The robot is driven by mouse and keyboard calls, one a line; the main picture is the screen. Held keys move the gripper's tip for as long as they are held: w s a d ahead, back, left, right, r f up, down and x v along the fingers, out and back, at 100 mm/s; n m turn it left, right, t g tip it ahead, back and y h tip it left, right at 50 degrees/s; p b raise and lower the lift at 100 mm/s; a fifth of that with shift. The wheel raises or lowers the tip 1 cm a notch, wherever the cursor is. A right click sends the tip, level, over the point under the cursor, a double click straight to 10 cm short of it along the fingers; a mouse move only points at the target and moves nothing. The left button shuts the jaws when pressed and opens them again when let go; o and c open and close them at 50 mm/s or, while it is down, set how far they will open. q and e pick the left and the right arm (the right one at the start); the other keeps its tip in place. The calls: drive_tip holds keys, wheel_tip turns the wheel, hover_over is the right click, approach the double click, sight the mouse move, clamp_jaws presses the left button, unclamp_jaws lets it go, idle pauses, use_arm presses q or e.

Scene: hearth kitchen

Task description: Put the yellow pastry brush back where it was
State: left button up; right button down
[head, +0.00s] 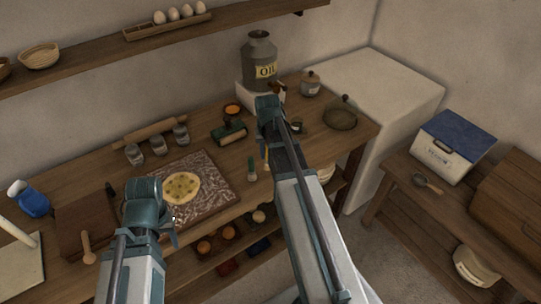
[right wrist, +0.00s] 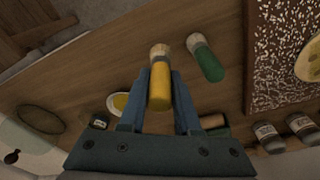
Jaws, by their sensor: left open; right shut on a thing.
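The yellow pastry brush (right wrist: 160,85) is between the fingers of my right gripper (right wrist: 160,76), its pale bristle end pointing away from the palm. In the head view a bit of its yellow handle (head: 265,153) shows beside my right arm, which hides the rest. My right gripper is shut on it over the table's front part. A green brush (right wrist: 207,60) lies close by, apart from the yellow one; it also shows in the head view (head: 251,168). My left gripper (head: 172,221) is open and empty near the pastry board's front left corner.
The speckled board (head: 220,197) with a round of dough (head: 183,188) lies left of the brushes. Bare table lies around the green brush.

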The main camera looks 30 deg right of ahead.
drive_tip(key=f+b, duration=0.1)
drive_tip(key=w+d+f+b, duration=0.1)
drive_tip(key=d+f+b, duration=0.1)
drive_tip(key=shift+w+f+b, duration=0.35)
drive_tip(key=shift+f+b, duration=0.05)
drive_tip(key=shift+f, duration=0.2)
drive_tip(key=c, duration=0.6)
unclamp_jaws()
drive_tip(key=shift+r, duration=0.2)
